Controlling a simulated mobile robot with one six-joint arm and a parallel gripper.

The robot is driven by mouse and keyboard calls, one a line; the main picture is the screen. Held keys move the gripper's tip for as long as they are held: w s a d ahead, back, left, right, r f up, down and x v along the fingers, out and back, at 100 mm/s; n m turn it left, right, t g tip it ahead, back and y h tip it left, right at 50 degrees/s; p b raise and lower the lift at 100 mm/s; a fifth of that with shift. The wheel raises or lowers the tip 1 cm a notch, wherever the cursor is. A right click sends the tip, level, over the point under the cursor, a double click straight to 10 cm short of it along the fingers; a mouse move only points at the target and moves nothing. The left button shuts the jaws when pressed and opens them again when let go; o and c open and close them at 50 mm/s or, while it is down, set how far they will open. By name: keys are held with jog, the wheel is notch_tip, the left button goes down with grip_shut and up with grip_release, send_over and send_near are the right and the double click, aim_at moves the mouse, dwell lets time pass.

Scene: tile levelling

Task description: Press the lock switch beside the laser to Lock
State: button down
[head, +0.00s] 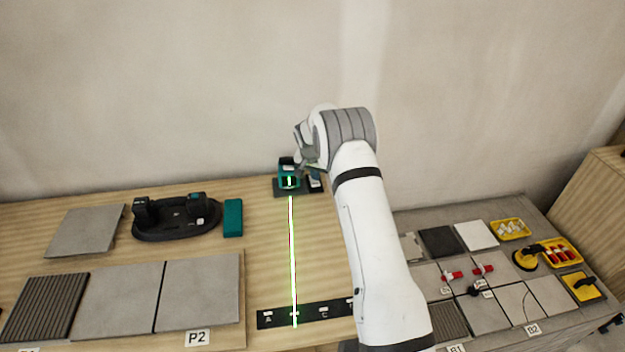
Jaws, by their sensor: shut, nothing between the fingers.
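The laser (289,178) is a small teal and black box on a dark base plate at the back of the wooden table. It casts a bright green line forward over the table. A small dark block with a pale top (315,182) sits just right of the laser; I take it for the lock switch, but its position cannot be read. My gripper (303,165) is above and beside the laser, at the end of the white arm. It is small in view and partly hidden by the wrist. I cannot tell whether it touches the switch.
A black strip with labels (275,318) crosses the green line at the front. Grey tiles (203,292), a black tool tray (176,228) and a teal block (233,218) are on the left. A grey bench (408,218) with tiles and yellow trays stands right. The wall is close behind the laser.

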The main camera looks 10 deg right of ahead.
aim_at(315, 183)
jog(key=shift+f+b, duration=0.85)
jog(key=shift+f, duration=0.15)
dwell(0.7)
jog(key=shift+r+p, duration=0.9)
jog(key=shift+r, duration=2.7)
